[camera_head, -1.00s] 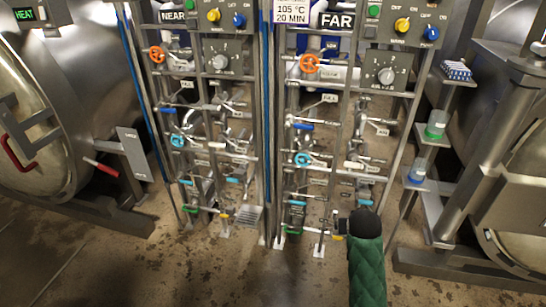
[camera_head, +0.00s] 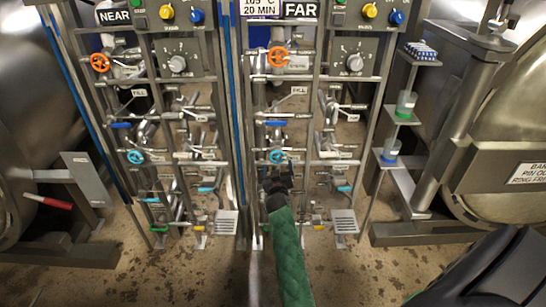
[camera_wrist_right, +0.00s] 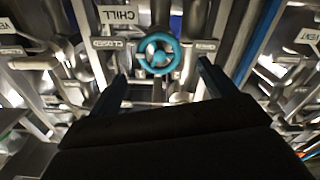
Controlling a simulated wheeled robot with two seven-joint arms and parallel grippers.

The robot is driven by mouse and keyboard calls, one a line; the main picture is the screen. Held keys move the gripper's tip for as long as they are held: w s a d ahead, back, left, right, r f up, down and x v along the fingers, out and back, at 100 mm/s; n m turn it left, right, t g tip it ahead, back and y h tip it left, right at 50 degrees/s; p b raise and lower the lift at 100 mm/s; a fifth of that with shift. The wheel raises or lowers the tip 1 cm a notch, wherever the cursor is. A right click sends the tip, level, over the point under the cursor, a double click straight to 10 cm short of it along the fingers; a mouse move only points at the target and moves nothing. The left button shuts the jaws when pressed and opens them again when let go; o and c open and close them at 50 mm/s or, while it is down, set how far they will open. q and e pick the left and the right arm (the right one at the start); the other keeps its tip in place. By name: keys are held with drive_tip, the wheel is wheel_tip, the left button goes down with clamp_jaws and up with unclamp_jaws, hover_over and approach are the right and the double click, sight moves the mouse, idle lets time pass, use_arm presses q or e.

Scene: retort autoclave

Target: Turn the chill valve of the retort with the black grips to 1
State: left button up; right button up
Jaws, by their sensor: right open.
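A turquoise chill handwheel (camera_head: 277,156) sits on the FAR panel, with a similar turquoise handwheel (camera_head: 135,157) on the NEAR panel. My right gripper (camera_head: 279,184), on a green-sleeved arm, is just below the FAR one. In the right wrist view, that handwheel (camera_wrist_right: 158,54) shows between and beyond the fingertips (camera_wrist_right: 161,78), under an upside-down CHILL label (camera_wrist_right: 117,15). The fingers are open, on either side of the wheel; I cannot tell whether they touch it. The left retort has a red-gripped lever (camera_head: 48,202); no black grips are clear. My left gripper is not in view.
Orange handwheels (camera_head: 278,57) and dial boxes (camera_head: 353,61) sit above. Pipes, small levers and frame posts crowd around the wheel. A stand with small shelves (camera_head: 402,115) and the right retort (camera_head: 500,130) are to the right. The floor in front is clear.

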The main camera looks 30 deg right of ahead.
sight(277, 158)
drive_tip(key=p+x, duration=0.1)
drive_tip(key=x, duration=0.6)
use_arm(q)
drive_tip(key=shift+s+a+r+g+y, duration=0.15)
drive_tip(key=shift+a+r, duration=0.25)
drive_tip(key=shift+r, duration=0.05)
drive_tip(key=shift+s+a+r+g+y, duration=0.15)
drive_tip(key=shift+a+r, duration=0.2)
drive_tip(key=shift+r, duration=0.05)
use_arm(e)
drive_tip(key=shift+w+d, duration=0.2)
drive_tip(key=shift+w, duration=0.05)
drive_tip(key=shift+c, duration=0.4)
drive_tip(key=c, duration=0.9)
